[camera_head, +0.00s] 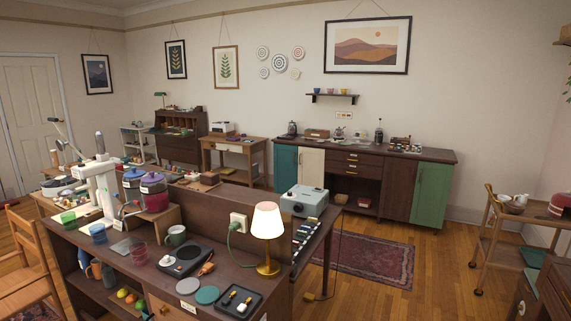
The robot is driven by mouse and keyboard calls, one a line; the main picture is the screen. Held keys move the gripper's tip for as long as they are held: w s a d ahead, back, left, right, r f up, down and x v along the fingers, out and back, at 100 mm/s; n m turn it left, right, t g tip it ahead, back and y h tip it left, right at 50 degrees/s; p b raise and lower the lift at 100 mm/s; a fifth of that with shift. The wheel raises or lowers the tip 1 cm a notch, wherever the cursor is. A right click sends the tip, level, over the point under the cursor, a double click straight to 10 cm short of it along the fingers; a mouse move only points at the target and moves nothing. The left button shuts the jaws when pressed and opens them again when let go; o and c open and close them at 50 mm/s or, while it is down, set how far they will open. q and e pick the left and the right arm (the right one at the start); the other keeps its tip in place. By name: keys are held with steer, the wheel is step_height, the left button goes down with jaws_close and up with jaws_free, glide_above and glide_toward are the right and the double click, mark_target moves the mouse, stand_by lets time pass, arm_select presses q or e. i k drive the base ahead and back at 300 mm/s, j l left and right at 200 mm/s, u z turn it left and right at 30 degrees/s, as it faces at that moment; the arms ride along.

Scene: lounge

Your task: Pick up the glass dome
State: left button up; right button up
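I cannot make out a glass dome with certainty in the head view. A small pale object (166,261), too small to identify, sits at the left edge of a black device (184,259) on the near desk. On the far sideboard are a dark kettle-like object (292,129) and a tall dark-topped vessel (379,134). Neither gripper is in view.
Open wooden floor (432,262) and a rug (370,258) lie right, before a trolley (505,245).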

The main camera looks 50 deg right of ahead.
mark_target(362, 133)
steer(key=i+l+z, duration=0.15)
steer(key=l+z, duration=0.2)
steer(key=l, duration=0.15)
steer(key=i+l+z, duration=0.15)
steer(key=l+z, duration=0.2)
steer(key=i+l+z, duration=0.35)
steer(key=l, duration=0.15)
steer(key=i+l+z, duration=0.15)
steer(key=l+z, duration=0.2)
steer(key=i+l+z, duration=0.35)
steer(key=i, duration=0.2)
steer(key=i+l+z, duration=0.25)
steer(key=i+z, duration=0.15)
steer(key=i, duration=0.2)
steer(key=i+z, duration=0.35)
steer(key=i, duration=1.4)
steer(key=i+l+u, duration=0.1)
steer(key=i, duration=1.1)
steer(key=i+l+u, duration=0.15)
steer(key=i+u, duration=0.15)
steer(key=i, duration=0.2)
steer(key=i+l+u, duration=0.2)
steer(key=i+u, duration=0.15)
steer(key=i+l+u, duration=0.3)
steer(key=i, duration=0.25)
steer(key=i+j+z, duration=0.15)
steer(key=i, duration=0.2)
steer(key=i+j+z, duration=0.1)
steer(key=i+j, duration=0.15)
steer(key=i, duration=0.05)
